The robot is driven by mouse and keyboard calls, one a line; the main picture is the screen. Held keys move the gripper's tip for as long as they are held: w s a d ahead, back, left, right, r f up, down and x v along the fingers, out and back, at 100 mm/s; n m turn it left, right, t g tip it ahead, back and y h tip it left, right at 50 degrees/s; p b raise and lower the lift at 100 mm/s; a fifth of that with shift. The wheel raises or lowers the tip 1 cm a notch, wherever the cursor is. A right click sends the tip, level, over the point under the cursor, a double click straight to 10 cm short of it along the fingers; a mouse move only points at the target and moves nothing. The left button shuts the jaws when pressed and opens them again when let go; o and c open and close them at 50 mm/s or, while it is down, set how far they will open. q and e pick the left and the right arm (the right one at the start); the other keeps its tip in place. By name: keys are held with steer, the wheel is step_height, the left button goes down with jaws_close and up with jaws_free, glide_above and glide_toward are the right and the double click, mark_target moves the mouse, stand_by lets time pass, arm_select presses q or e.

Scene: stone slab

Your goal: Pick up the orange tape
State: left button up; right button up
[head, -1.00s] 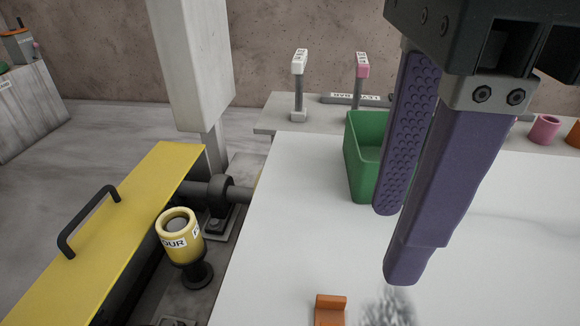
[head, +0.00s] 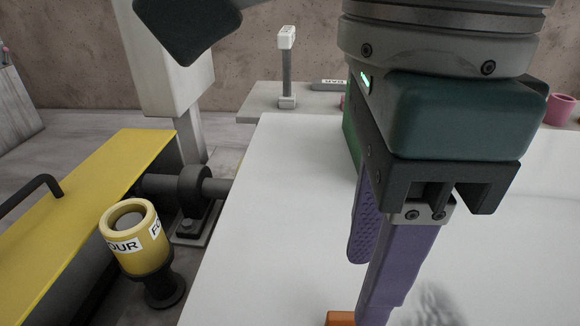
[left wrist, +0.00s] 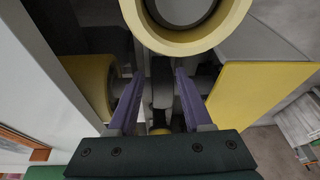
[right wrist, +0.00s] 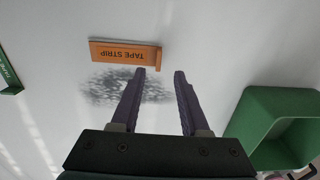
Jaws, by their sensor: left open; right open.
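The orange tape (right wrist: 125,52), a flat strip marked "TAPE STRIP" with a raised end, lies on the white slab (right wrist: 45,105). Only a bit of the tape (head: 340,319) shows at the bottom edge of the head view. My right gripper (head: 364,290) is open and points down at the slab, close to the tape. In the right wrist view its fingertips (right wrist: 160,72) are just beside the tape's raised end, with nothing between them. My left gripper (left wrist: 159,71) is open and empty, away from the slab near a yellow cylinder (left wrist: 185,42).
A green bin (right wrist: 275,125) stands on the slab near my right gripper. A dark speckled patch (right wrist: 125,88) lies beside the tape. A white-topped post (head: 287,65) stands behind.

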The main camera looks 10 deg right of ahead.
mark_target(351, 316)
step_height(351, 316, down, 6)
steer(key=shift+s+a+r+b, duration=0.1)
steer(key=shift+a+r+b, duration=0.1)
steer(key=shift+b, duration=0.15)
jaws_close()
